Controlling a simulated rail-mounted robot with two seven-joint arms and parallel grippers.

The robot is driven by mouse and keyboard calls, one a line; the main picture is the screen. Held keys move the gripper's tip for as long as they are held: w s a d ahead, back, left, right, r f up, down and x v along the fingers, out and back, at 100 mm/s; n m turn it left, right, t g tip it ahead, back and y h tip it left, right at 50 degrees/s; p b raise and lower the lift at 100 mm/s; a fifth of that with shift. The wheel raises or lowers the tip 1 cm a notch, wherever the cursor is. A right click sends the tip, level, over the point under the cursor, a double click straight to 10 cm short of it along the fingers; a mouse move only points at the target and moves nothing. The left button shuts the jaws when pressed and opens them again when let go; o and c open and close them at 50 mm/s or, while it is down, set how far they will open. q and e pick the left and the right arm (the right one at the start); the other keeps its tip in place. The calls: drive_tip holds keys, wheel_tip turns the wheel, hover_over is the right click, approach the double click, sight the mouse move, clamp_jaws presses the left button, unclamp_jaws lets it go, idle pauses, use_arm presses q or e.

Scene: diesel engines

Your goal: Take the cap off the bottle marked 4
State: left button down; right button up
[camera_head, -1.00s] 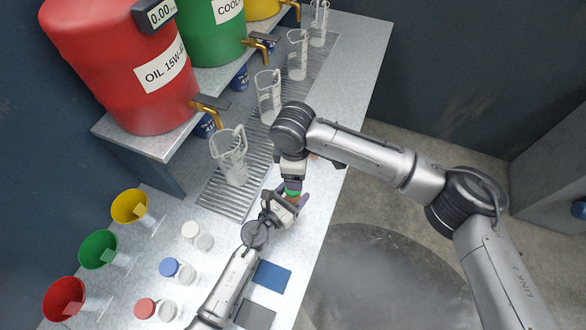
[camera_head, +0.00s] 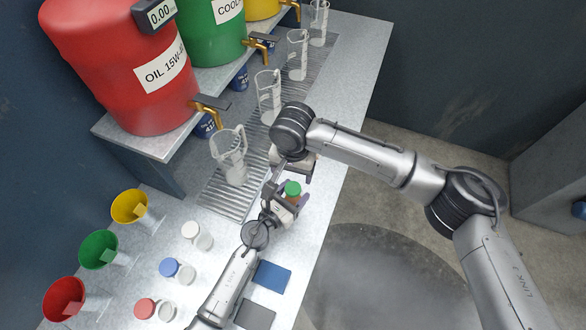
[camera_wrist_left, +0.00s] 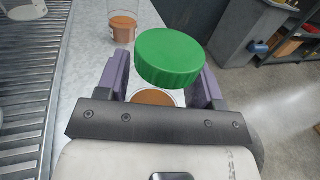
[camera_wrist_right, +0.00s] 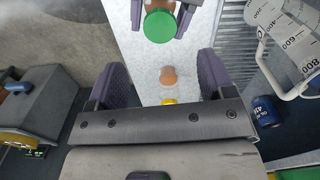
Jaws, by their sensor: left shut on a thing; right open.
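A small bottle with brown contents (camera_head: 293,201) and a green cap (camera_head: 292,187) is held in my left gripper (camera_head: 290,197) above the bench. In the left wrist view the green cap (camera_wrist_left: 168,57) is between the purple fingers, with brown contents (camera_wrist_left: 155,97) partly visible below it. The cap is at the bottle's top; I cannot tell whether it is loose. My right gripper (camera_wrist_right: 163,72) is open and empty, apart from the cap. The right wrist view shows the green cap (camera_wrist_right: 158,26) beyond its fingers. No number 4 is legible.
Another bottle with brown contents (camera_wrist_left: 123,27) stands on the bench. Clear jugs (camera_head: 230,160) line the drip grate (camera_head: 222,200) beneath the drums (camera_head: 125,70). Capped bottles (camera_head: 190,232) and funnels (camera_head: 100,250) are at the left. Blue and grey pads (camera_head: 272,276) lie near the front edge.

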sight(293, 188)
drive_tip(key=shift+f+m, duration=0.1)
drive_tip(key=shift+m, duration=0.3)
drive_tip(key=shift+f, duration=3.9)
drive_tip(key=c, duration=1)
drive_tip(key=o, duration=1)
drive_tip(key=shift+r, duration=3.8)
drive_tip(key=shift+f, duration=3.8)
